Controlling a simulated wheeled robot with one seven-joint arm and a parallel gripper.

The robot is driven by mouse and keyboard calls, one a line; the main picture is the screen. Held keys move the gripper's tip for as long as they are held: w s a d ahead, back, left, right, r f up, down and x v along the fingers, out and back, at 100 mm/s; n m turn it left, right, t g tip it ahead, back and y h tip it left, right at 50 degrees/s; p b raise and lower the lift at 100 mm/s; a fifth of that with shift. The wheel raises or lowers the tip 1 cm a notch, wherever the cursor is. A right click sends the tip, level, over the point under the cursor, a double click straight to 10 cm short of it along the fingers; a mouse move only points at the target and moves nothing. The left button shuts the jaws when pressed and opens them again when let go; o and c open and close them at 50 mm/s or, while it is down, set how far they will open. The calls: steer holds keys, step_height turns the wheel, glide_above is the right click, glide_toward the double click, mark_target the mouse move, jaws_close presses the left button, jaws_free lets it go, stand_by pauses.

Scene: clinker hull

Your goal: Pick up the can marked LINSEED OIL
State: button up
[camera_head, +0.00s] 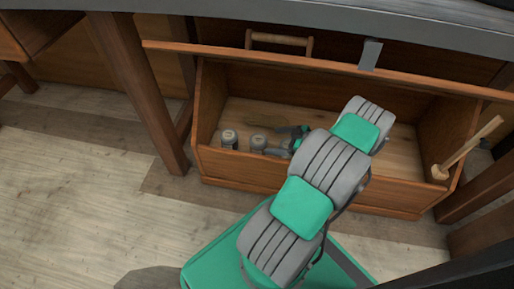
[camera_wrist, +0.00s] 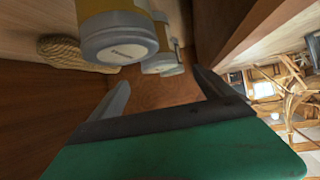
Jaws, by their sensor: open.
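Two small cans with grey lids stand inside a long wooden box, at its left end. The left can (camera_head: 229,139) and the right can (camera_head: 258,143) are close together in the head view. In the wrist view a larger, nearer can (camera_wrist: 118,36) has small lettering on its end, too small to read, and a second can (camera_wrist: 162,62) is beyond it. I cannot tell which is marked LINSEED OIL. My gripper (camera_head: 286,143) is in the box, just right of the right can. Its fingers (camera_wrist: 160,80) are apart and empty in the wrist view.
The wooden box (camera_head: 290,178) has a front wall and a rail above. A mallet (camera_head: 466,148) leans at its right end. A coil of rope (camera_wrist: 75,52) lies beside the cans. A table leg (camera_head: 140,95) stands left of the box, and a grey tabletop (camera_head: 290,22) overhangs it.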

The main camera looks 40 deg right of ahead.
mark_target(259, 140)
steer(key=b+x, duration=0.3)
steer(key=x, duration=0.6)
steer(key=shift+r+b, duration=0.1)
steer(key=shift+b, duration=0.25)
steer(key=shift+r, duration=0.1)
steer(key=shift+c, duration=0.4)
steer(key=shift+d, duration=0.1)
jaws_close()
